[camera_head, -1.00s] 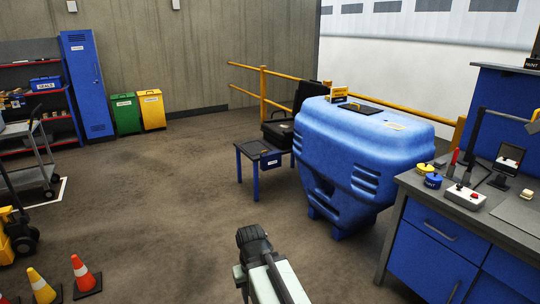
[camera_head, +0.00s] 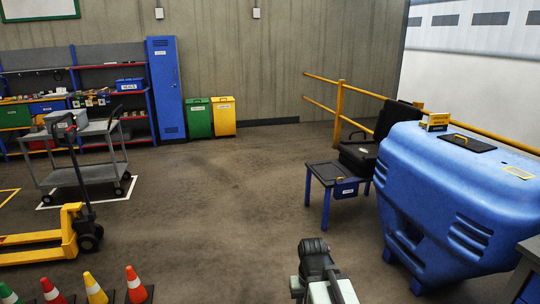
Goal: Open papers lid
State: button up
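Two lidded bins stand side by side against the back wall, a green bin (camera_head: 198,120) on the left and a yellow bin (camera_head: 223,118) on the right. Both lids look shut, with small handles on top. Each has a white label on its front, too small to read, so I cannot tell which is for papers. My gripper (camera_head: 314,249) is at the bottom, right of centre, far in front of the bins and touching nothing I can see. Its fingers cannot be made out.
A blue locker (camera_head: 165,88) stands left of the bins. A grey trolley (camera_head: 85,170), a yellow pallet jack (camera_head: 40,236) and several cones (camera_head: 95,288) are on the left. A blue machine (camera_head: 460,205) and small table (camera_head: 335,176) are on the right. The middle floor is clear.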

aim_at(354, 179)
jog(key=i, duration=4.3)
jog(key=z, duration=0.1)
